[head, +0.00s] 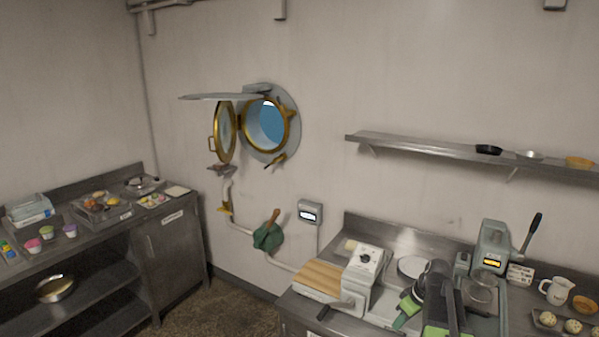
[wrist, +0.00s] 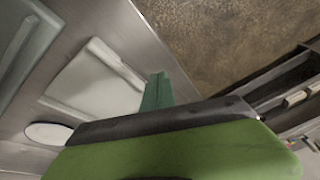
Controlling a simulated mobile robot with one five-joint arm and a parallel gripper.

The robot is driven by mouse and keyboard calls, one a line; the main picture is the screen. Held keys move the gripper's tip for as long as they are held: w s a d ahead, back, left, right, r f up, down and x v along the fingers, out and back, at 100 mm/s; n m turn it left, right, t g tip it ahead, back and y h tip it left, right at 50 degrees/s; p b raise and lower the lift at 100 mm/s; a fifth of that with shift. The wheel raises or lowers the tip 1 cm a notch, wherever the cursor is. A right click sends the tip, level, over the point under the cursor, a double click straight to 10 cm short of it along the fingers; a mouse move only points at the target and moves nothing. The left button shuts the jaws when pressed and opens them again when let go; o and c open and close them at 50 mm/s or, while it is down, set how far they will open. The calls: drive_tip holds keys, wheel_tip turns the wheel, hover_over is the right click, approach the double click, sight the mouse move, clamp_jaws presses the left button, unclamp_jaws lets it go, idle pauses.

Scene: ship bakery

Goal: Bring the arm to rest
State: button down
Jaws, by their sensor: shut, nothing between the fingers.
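My arm is folded low over the right counter (head: 420,243) in the head view. My gripper (head: 402,318), with green parts, is at its lower end, beside the white machine with a dial (head: 366,268). The gripper is shut and holds nothing. In the wrist view a large green and black part of my gripper fills the lower middle, and a green finger (wrist: 157,92) points up past the edge of a pale flat panel (wrist: 95,80). The fingertips are hard to make out in the head view.
A lever press (head: 492,250) stands close right of my arm, with a mug (head: 556,291) and a tray of dough balls (head: 560,325) beyond. A wooden board (head: 318,279) lies left. The left counter (head: 100,225) holds cups and trays. Floor (head: 232,308) is clear between the counters.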

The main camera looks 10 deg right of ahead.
drive_tip(key=s+a+f+m+g+h, duration=0.1)
drive_tip(key=s+a+m, duration=0.1)
drive_tip(key=a, duration=1)
drive_tip(key=s+a+f+m+g+h+b, duration=0.1)
drive_tip(key=s+a, duration=0.4)
drive_tip(key=a, duration=0.8)
drive_tip(key=shift+f+m+h+b, duration=0.3)
drive_tip(key=shift+f+m, duration=0.3)
drive_tip(key=shift+m, duration=0.6)
